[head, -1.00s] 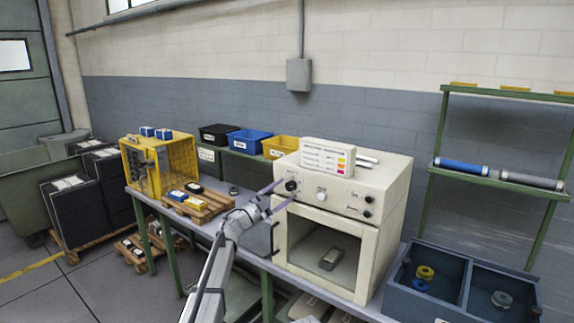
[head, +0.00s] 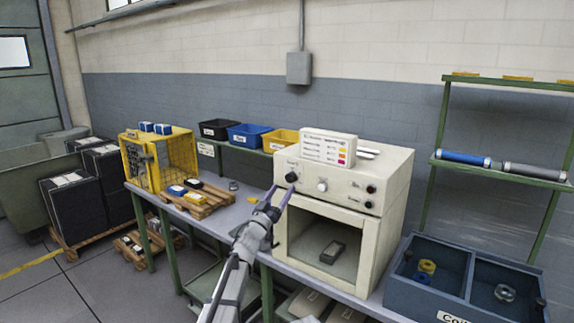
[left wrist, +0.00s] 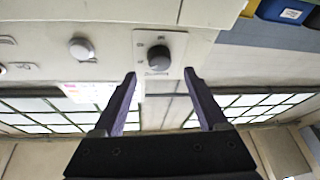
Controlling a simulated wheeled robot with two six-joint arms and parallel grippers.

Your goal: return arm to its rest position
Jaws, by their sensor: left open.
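My left arm (head: 232,277) reaches up from the bottom of the head view, over the front of the workbench. My left gripper (head: 279,191) is open and empty, in front of the left side of the cream oven (head: 396,190). Its two purple-grey fingers also show in the left wrist view (left wrist: 160,74), spread apart. The black oven knob (head: 291,177) appears just beyond the fingertips. In the left wrist view this knob (left wrist: 159,57) lies between and beyond the tips, with no contact visible. My right gripper is in neither view.
The oven chamber is open, with a grey block (head: 332,252) inside. A yellow cage (head: 181,157) and a small pallet (head: 199,203) stand left on the bench (head: 226,222). A blue divided bin (head: 468,262) stands right. Bins (head: 246,137) line the back.

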